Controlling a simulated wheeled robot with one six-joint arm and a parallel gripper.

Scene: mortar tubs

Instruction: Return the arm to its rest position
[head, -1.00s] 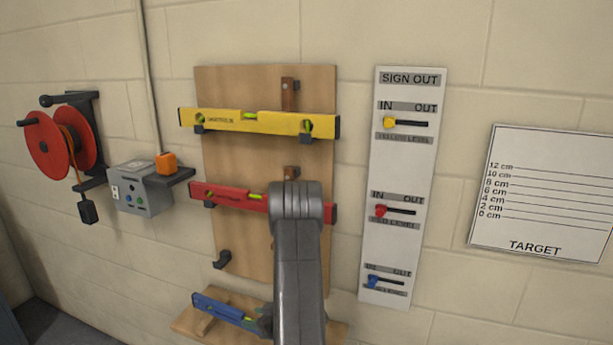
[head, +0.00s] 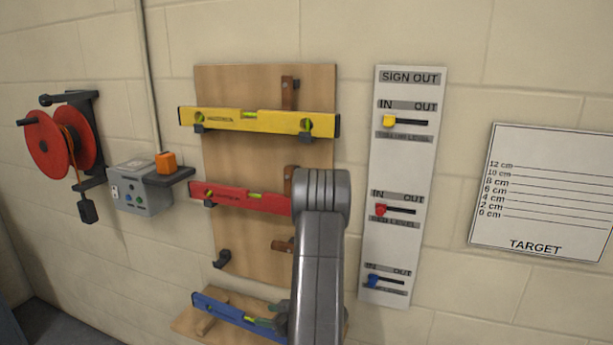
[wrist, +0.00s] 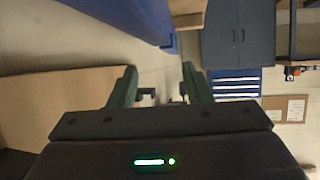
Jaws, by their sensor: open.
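My gripper (wrist: 160,88) shows in the wrist view with its two green fingers apart and nothing between them. In the head view my grey arm rises at the bottom middle, its elbow in front of the right end of the red level (head: 238,197). A greenish part of my gripper shows low beside the arm, at the right part of the blue level (head: 215,309); I cannot tell whether they touch. The blue level lies on a low wooden shelf (head: 185,325). The red and yellow (head: 225,118) levels rest on hooks of the wooden board (head: 235,85).
The sign-out panel (head: 408,150) is right of my arm, its three sliders at the IN side. A target sheet (head: 540,200) hangs farther right. A red cable reel (head: 45,145) and a grey box (head: 145,195) with an orange block (head: 166,162) are at left.

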